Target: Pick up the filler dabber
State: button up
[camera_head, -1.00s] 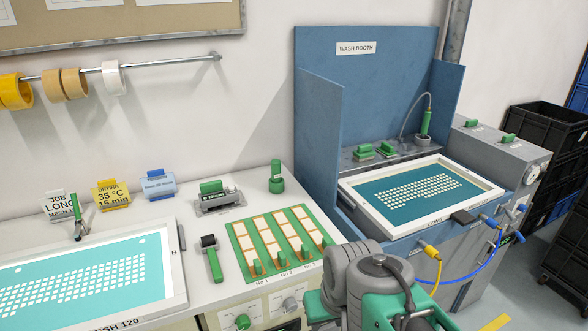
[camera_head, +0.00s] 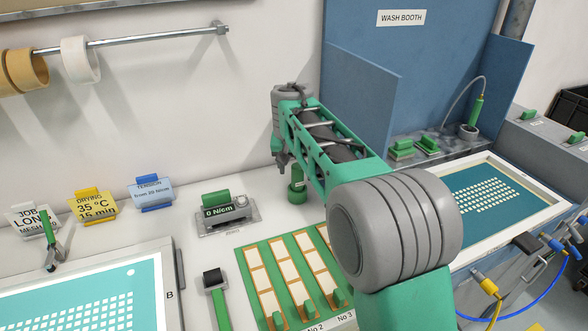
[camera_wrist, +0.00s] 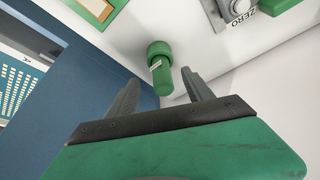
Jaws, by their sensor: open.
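The filler dabber (camera_head: 297,188) appears to be the green, round-based piece with a small white label, standing upright on the white bench near the wall. In the wrist view the dabber (camera_wrist: 161,72) lies ahead, its handle pointing toward the camera. My gripper (camera_head: 284,162) is above and close to the dabber, partly beside it in the head view. In the wrist view my gripper (camera_wrist: 158,84) is open, with one finger on each side of the handle's line. I see no contact, and the exact gap is hard to judge.
The blue wash booth wall (camera_head: 362,95) stands close to the right of my arm. A tension meter (camera_head: 227,212) sits left of the dabber. A green board with pale strips (camera_head: 290,270) and a black-headed tool (camera_head: 215,290) lie in front.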

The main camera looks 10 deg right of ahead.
aim_at(298, 176)
jog(key=x, duration=0.2)
jog(key=w+x, duration=0.1)
jog(key=x, duration=0.2)
jog(key=p+x, duration=0.1)
jog(key=x, duration=0.2)
jog(key=shift+w+d+r, duration=0.3)
jog(key=shift+c, duration=0.2)
grip_shut()
